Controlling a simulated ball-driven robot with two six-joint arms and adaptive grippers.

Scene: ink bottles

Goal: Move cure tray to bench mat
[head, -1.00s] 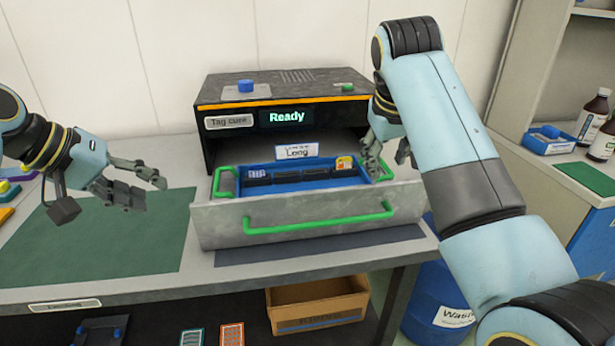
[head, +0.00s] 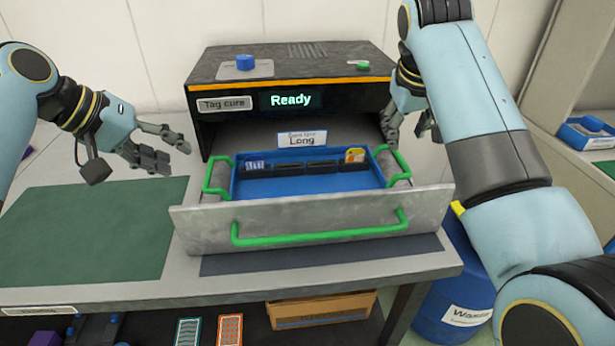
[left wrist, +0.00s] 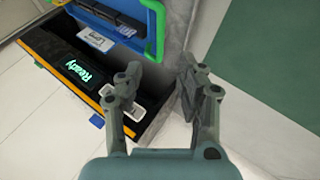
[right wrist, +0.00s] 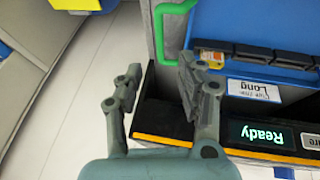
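The cure tray (head: 270,187) is blue with green side handles and sits in the pulled-out drawer (head: 320,222) of the tag cure machine. Dark items and an orange-labelled piece lie in it. A green bench mat (head: 80,228) lies bare on the bench to the left. My left gripper (head: 186,158) is open and empty, left of the drawer and above the bench. My right gripper (head: 405,135) is beside the machine's right front, behind the tray's right handle (head: 394,162). In the right wrist view my right gripper (right wrist: 155,85) is open and empty near that handle.
The tag cure machine (head: 290,88) reads "Ready" and stands behind the drawer. The drawer front carries a green bar handle (head: 320,232). A dark mat (head: 320,256) lies under the drawer. A blue waste barrel (head: 452,290) stands right of the bench.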

